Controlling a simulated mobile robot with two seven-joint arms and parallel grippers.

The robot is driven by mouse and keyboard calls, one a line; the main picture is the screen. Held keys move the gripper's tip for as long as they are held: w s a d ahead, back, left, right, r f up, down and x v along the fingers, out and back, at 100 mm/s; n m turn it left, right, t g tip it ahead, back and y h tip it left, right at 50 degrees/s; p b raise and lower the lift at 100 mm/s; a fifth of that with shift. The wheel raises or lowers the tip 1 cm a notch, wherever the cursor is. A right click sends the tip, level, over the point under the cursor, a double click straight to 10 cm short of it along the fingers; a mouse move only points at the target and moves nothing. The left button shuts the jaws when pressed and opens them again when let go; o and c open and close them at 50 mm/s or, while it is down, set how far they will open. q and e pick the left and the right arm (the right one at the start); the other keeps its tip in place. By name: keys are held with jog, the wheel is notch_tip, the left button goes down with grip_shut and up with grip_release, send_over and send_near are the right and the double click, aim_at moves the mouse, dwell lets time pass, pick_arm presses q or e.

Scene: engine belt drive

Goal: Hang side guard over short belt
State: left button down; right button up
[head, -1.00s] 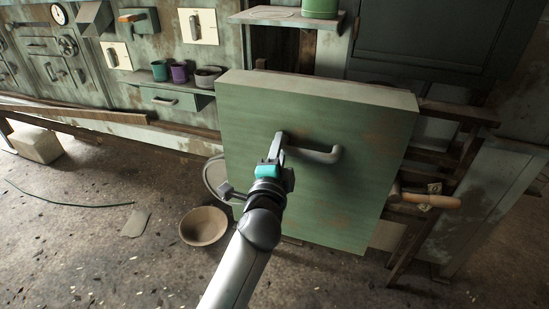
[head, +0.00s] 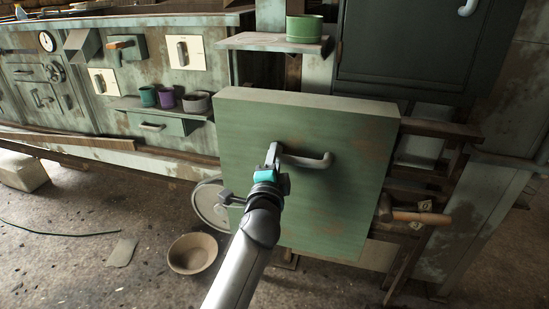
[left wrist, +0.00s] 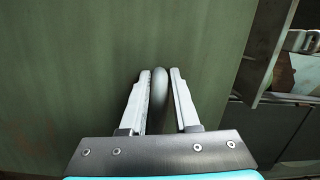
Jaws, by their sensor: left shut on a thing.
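The side guard (head: 340,190) is a large green box-like panel with worn paint and a grey bar handle (head: 312,161) on its front face. It stands upright in front of the wooden frame. My left gripper (head: 272,158) is shut on the left end of the handle. In the left wrist view the two fingers (left wrist: 160,98) lie on either side of the grey handle (left wrist: 159,90), with the green face of the guard (left wrist: 70,70) filling most of the view. The short belt cannot be made out; the guard hides what is behind it. My right gripper is not in view.
A pulley-like grey wheel (head: 210,204) shows partly behind the guard's left edge. A bowl (head: 192,254) lies on the floor. A wooden-handled tool (head: 420,217) is at the frame on the right. A shelf (head: 272,43) with a green tin (head: 304,28) is above.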

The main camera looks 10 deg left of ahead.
aim_at(280, 146)
pick_arm(q)
jog(key=shift+r, duration=0.4)
jog(key=shift+d+p, duration=0.1)
jog(key=shift+p, duration=0.2)
dwell(0.6)
jog(key=shift+w+b, duration=0.9)
jog(key=shift+w, duration=1.4)
jog(key=shift+f+b, duration=1.05)
jog(key=shift+f, duration=0.15)
dwell(0.5)
